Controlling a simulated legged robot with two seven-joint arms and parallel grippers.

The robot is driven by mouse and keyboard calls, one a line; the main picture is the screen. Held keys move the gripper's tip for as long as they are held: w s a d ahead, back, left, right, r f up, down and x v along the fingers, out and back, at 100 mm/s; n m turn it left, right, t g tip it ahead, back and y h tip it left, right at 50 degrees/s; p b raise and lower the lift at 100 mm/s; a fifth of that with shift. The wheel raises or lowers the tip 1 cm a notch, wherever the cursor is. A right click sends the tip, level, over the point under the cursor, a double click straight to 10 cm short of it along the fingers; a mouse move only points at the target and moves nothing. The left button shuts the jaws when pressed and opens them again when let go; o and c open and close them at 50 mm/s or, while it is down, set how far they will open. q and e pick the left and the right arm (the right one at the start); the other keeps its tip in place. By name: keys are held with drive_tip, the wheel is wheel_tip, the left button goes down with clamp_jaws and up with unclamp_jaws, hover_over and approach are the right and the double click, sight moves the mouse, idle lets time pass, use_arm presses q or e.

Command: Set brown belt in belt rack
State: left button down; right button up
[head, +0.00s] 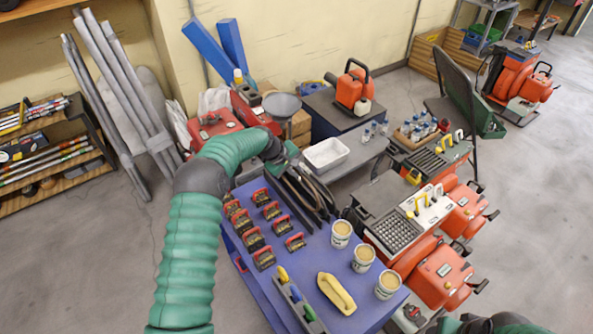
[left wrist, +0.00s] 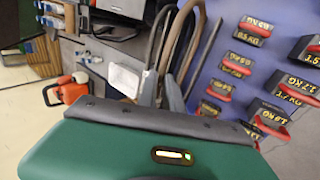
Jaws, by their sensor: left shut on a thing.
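My left gripper (head: 293,168) reaches over the back of the blue table, and its fingers (left wrist: 162,92) are shut on the brown belt (left wrist: 196,38). The belt hangs as a narrow curved loop from the fingers. The belt rack (head: 306,207), a dark slotted holder, is on the table just below the gripper. The belt overlaps the rack in the head view; I cannot tell whether it touches the rack or sits in a slot. A dark band curves beside the belt in the left wrist view. My right gripper is out of view; only part of that arm shows at the bottom right.
Red-handled weights (head: 254,240) stand in rows on the blue table (head: 308,262), left of the rack. Several tan-filled cups (head: 363,258) and a yellow item (head: 337,293) are at the front. A white tray (head: 326,154) is behind. Red machines (head: 437,275) stand at right.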

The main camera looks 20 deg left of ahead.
use_arm(q)
drive_tip(key=shift+f, duration=0.1)
wheel_tip(320, 180, down, 8)
drive_tip(key=b, duration=0.4)
idle(1.4)
